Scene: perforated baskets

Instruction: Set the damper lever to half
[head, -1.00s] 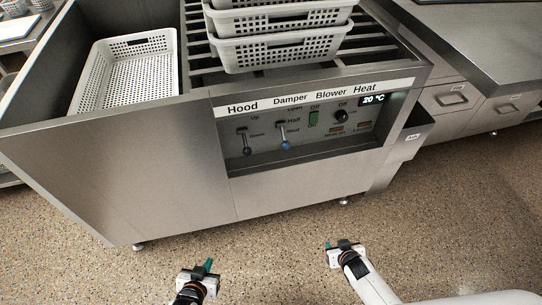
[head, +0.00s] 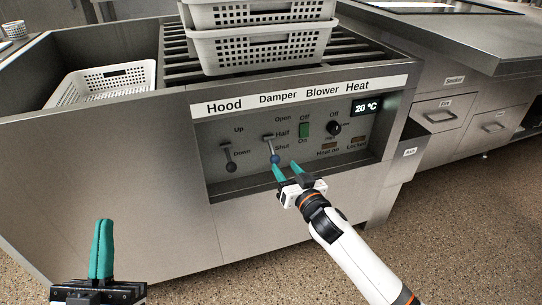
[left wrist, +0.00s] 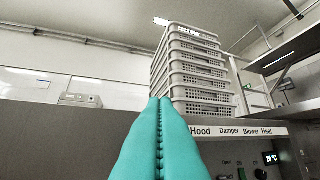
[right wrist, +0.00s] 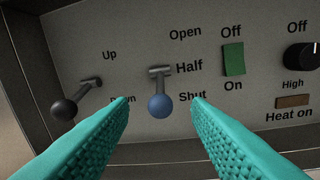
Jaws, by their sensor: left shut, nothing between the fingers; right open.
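The damper lever (head: 273,150) is on the recessed panel under the "Damper" label, with a blue ball knob pointing down next to "Shut". In the right wrist view its blue knob (right wrist: 160,105) hangs below its pivot, left of the words Open, Half and Shut. My right gripper (head: 286,168) is open in front of the panel, its teal fingertips close to the knob. In the right wrist view the fingers lie on either side of the knob, with nothing clearly gripped. My left gripper (head: 104,222) is shut and empty at the lower left, away from the panel.
The hood lever (right wrist: 77,96) with a dark knob stands left of the damper lever. A green blower switch (right wrist: 233,59) and a black heat knob (right wrist: 300,56) are to its right. Stacked white baskets (head: 262,45) stand above on the rails. The display reads 20 °C.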

